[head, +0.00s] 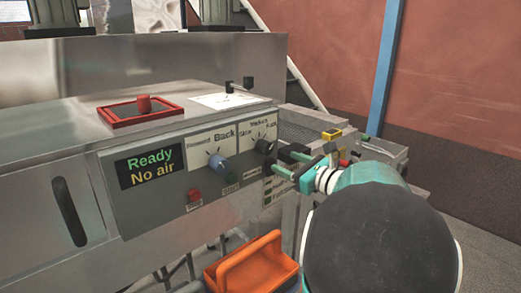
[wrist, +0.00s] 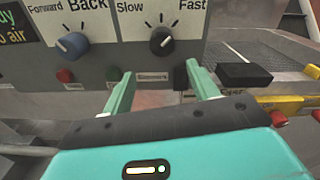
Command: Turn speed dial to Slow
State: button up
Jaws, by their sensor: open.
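The speed dial (wrist: 162,40) is a black round knob with a white mark, below a white label reading Slow at left and Fast at right. I cannot tell surely where its mark points. In the head view the dial (head: 263,146) is at the right of the control panel. My gripper (wrist: 160,72) is open and empty, its two green fingers spread apart. Its tips are just below the dial in the wrist view and appear short of the panel. In the head view my gripper (head: 283,167) is right of and below the dial.
A blue-grey Forward/Back dial (wrist: 73,45) is left of the speed dial. Red button (wrist: 65,76) and dark buttons sit below. The display (head: 150,166) reads Ready, No air. A black block (wrist: 243,74) is close to the right finger. An orange bin (head: 252,265) is below.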

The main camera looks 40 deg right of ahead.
aim_at(269, 150)
jog(key=w, duration=0.6)
jog(key=shift+w+d+r, duration=0.15)
jog(key=shift+w+r, duration=0.05)
jog(key=shift+w, duration=0.15)
jog(key=shift+s+r, duration=0.5)
jog(key=shift+r, duration=0.05)
jog(key=w, duration=0.2)
jog(key=w+f, duration=0.1)
jog(key=w, duration=0.1)
jog(key=shift+w+f, duration=0.15)
jog(key=shift+f, duration=0.05)
jog(key=shift+s+r, duration=0.55)
jog(key=shift+s, duration=0.35)
jog(key=shift+w+f, duration=0.2)
jog(key=shift+w, duration=0.25)
jog(key=shift+w+f, duration=0.1)
jog(key=shift+w, duration=0.15)
jog(key=shift+c, duration=0.7)
jog(key=shift+s+r, duration=0.2)
jog(key=shift+s, duration=0.25)
jog(key=c, duration=0.7)
jog(key=shift+w, duration=0.1)
jog(key=shift+c, duration=0.7)
